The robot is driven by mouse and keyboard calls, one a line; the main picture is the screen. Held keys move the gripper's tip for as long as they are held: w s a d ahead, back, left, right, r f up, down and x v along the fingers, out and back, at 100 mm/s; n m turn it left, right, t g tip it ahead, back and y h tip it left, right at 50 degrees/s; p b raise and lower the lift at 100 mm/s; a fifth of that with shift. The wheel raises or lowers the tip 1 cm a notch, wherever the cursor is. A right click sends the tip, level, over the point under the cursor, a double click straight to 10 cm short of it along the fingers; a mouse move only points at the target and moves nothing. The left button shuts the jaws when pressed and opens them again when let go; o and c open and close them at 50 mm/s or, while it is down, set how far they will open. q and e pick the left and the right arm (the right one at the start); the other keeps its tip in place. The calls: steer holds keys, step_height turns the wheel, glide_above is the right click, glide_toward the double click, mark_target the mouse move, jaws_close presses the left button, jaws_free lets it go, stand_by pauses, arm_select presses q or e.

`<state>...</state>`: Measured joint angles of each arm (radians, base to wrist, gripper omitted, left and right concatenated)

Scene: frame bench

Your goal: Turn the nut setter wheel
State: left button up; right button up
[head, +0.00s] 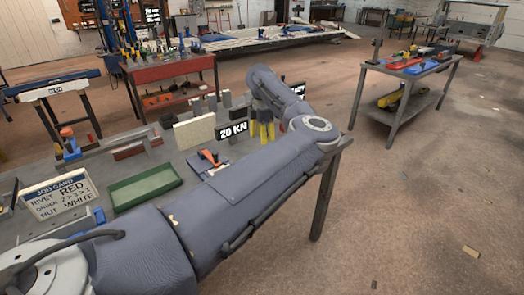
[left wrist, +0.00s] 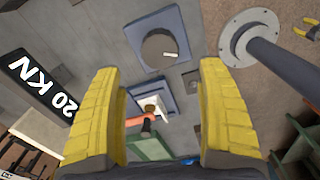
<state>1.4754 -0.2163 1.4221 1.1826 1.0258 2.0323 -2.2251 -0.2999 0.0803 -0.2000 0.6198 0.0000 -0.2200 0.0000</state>
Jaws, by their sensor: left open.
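A round dark wheel (left wrist: 160,47) with a pale mark on its face sits on a square blue-grey plate in the left wrist view. I take it to be the nut setter wheel; in the head view I cannot make it out. My left gripper (head: 262,131) has yellow fingers and points down over the bench near the 20 KN sign. In the left wrist view the left gripper (left wrist: 163,115) is open, with nothing between its fingertips. The wheel lies beyond the fingertips, above the gap in the picture, apart from them. My right gripper is not in view.
A tool with an orange lever (head: 210,158) stands on the bench, near a green tray (head: 145,187) and a job card (head: 60,195). The 20 KN sign (head: 231,131) stands close to the left gripper.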

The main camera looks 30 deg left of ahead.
arm_select(q)
steer(key=shift+r, duration=1.55)
